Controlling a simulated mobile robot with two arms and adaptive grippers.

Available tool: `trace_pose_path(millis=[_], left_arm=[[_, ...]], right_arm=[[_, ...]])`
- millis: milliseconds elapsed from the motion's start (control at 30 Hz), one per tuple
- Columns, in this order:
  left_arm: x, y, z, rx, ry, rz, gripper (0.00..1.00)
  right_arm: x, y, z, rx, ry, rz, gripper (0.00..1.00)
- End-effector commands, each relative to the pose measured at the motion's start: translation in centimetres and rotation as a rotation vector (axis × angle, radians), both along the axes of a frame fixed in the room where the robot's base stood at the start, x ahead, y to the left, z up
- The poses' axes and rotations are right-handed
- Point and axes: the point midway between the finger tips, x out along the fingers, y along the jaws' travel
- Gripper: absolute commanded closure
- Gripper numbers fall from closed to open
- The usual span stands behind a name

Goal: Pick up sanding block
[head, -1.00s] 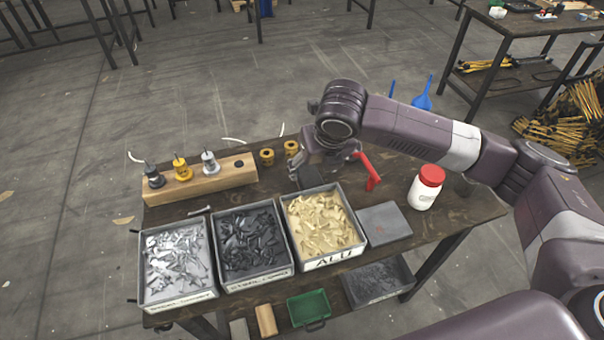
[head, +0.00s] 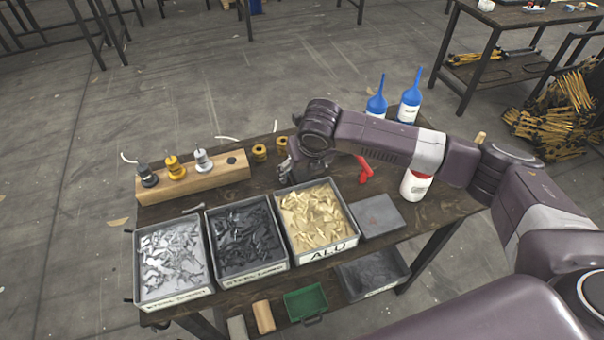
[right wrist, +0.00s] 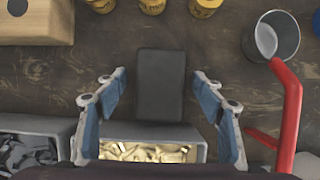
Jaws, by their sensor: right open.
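The sanding block, a dark grey rectangular block (right wrist: 160,85), lies on the wooden workbench in the middle of the right wrist view. My right gripper (right wrist: 160,78) is open, with one blue-padded finger on each side of the block and a gap on both sides. There the arm and gripper hide the block. My left gripper is not in view.
A red-handled tool (right wrist: 290,110) and a metal cup (right wrist: 272,38) are right of the gripper. Yellow cylinders (right wrist: 152,5) and a wooden holder (head: 210,182) lie beyond. A white bottle (head: 413,187) stands right.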

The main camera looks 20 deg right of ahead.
Motion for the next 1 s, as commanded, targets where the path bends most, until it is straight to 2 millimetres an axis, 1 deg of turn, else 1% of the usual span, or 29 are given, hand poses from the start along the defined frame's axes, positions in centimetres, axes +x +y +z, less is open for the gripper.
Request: trace_pose_path(millis=[33,67,300,467,667,767,867,1000], left_arm=[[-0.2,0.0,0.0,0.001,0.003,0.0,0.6],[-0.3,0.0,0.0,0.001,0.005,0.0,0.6],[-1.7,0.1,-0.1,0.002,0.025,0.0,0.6],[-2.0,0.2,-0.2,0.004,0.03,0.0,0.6],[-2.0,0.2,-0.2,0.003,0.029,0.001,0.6],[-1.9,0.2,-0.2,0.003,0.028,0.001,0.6],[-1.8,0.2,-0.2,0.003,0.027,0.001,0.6],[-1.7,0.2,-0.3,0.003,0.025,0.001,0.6]], right_arm=[[0.0,0.0,0.0,0.0,0.0,0.0,0.41],[0.0,0.0,0.0,0.0,0.0,0.0,0.44],[0.0,0.0,0.0,0.0,0.0,-0.001,0.71],[0.0,0.0,0.1,0.0,-0.001,-0.001,0.88],[0.0,0.0,0.2,0.0,-0.001,-0.001,0.88],[0.1,0.0,0.5,0.001,-0.002,-0.001,0.88],[0.1,0.0,1.4,0.001,-0.003,-0.001,0.88],[0.1,0.0,3.5,0.001,-0.005,0.0,0.88]])
